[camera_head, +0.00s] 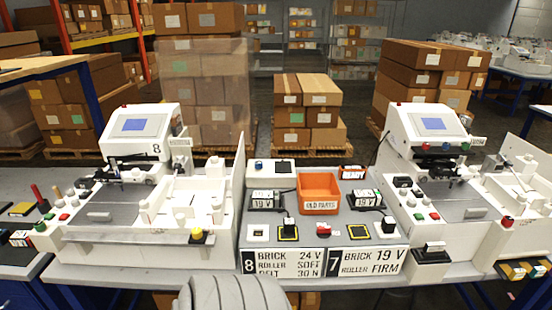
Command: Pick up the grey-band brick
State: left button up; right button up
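Two dark bricks with white labels reading 19 V sit on the grey centre bench, a left one (265,199) and a right one (366,198), on either side of an orange bin. Dark cables run by them. At this size I cannot tell which brick has a grey band. Neither of my grippers shows in the head view.
The orange OLD PARTS bin (319,193) stands between the bricks. White plotter 8 (145,150) is on the left and another white plotter (428,150) on the right. Front signs (289,262) read 8, 24 V and 7, 19 V. A READY sign (352,173) stands behind.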

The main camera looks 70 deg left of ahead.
aim_at(260, 199)
jog(key=u, duration=0.6)
jog(key=i, duration=0.75)
jog(key=u, duration=0.8)
